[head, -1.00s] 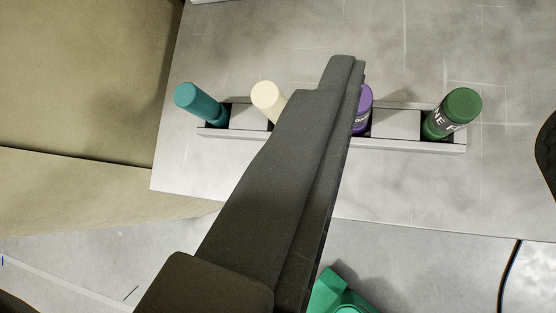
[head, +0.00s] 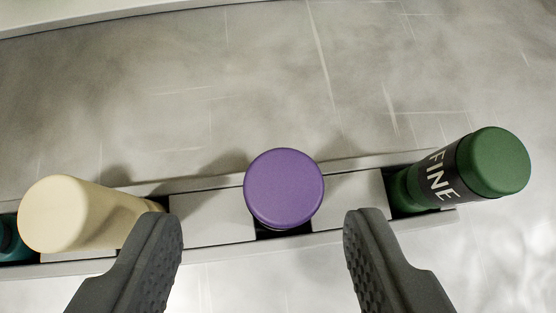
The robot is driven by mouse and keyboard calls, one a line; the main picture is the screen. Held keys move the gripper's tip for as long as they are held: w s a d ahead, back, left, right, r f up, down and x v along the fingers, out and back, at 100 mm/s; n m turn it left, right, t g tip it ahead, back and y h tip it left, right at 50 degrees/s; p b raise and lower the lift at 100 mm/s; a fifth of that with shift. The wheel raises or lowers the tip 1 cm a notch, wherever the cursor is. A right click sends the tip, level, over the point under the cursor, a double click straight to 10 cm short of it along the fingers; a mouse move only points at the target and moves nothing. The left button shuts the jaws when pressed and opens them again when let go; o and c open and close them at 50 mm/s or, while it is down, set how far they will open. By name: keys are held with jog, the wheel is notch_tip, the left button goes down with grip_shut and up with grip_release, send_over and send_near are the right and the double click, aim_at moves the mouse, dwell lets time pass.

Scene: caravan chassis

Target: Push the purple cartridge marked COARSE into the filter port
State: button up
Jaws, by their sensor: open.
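The purple cartridge (head: 284,188) stands in a slot of the grey rack, seen almost straight from above by its round top. Its marking does not show now. My gripper (head: 262,225) is open, with one finger to the left of the purple cartridge and one to the right, both nearer the camera and apart from it. Nothing is between the fingers' pads that I can see touching. The filter port is not in view.
The rack (head: 215,218) also holds a cream cartridge (head: 75,213) on the left, a teal one (head: 10,240) at the left edge and a green one marked FINE (head: 470,165) on the right. The grey worktop (head: 290,80) behind is clear.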

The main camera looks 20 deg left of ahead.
aim_at(284, 228)
jog(key=shift+x, duration=0.9)
jog(key=shift+d+x, duration=0.2)
jog(key=shift+x, duration=0.75)
jog(key=shift+d+x, duration=0.2)
jog(key=shift+x, duration=0.75)
jog(key=shift+w+a+f, duration=0.2)
jog(key=shift+w+f, duration=0.25)
jog(key=shift+w, duration=0.05)
jog(key=c, duration=1.1)
